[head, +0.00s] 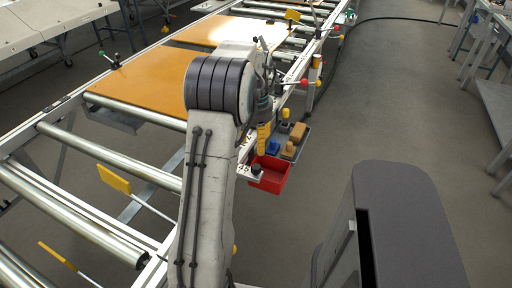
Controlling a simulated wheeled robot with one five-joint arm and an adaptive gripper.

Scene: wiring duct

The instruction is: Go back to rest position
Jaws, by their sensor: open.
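My arm rises from the bottom of the head view and folds at a thick, dark-ringed elbow in front of the conveyor frame. My gripper (268,62) shows only in part, as small dark pieces just right of the elbow. It is open, and I see nothing held in it. My arm hides much of it, and its fingertips are hard to make out.
A roller conveyor with orange boards (150,78) runs along the left. A red bin (270,176) hangs at its side, beside a grey tray with blue and tan pieces (292,151). A dark grey cabinet (405,215) stands at lower right. The floor (400,95) between is clear.

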